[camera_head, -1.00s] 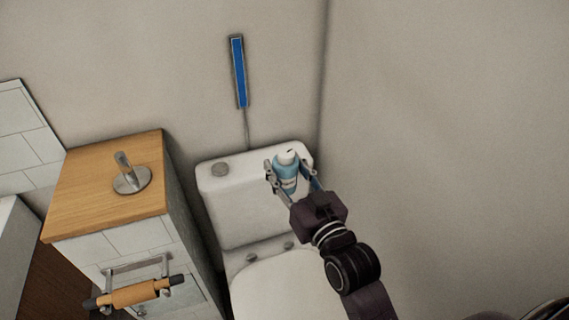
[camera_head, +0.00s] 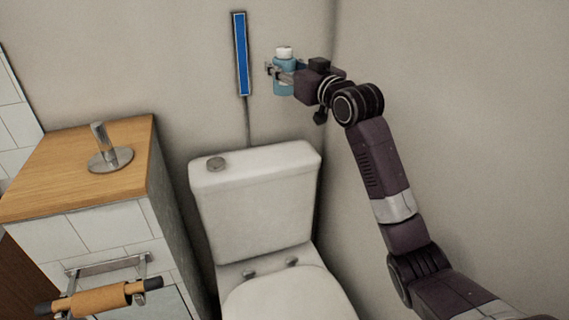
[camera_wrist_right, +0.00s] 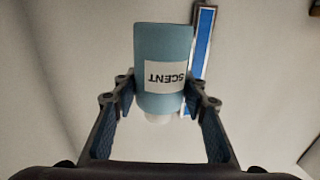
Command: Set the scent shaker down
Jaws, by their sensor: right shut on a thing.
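The scent shaker (camera_head: 284,84) is a light blue bottle with a white cap. It is upright in the head view, in the air above the right part of the toilet tank (camera_head: 250,166). My right gripper (camera_head: 276,72) is shut on it, with a finger on either side. In the right wrist view the shaker (camera_wrist_right: 162,50) appears upside down, its white label reading SCENT, between the fingers of my right gripper (camera_wrist_right: 163,92). My left gripper is not in view.
A wooden-topped cabinet (camera_head: 60,180) with a metal holder (camera_head: 108,155) on it stands at the left. An orange roll (camera_head: 98,301) hangs on its front. A blue strip (camera_head: 241,55) is on the back wall, just left of the shaker. A wall (camera_head: 460,130) bounds the right side.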

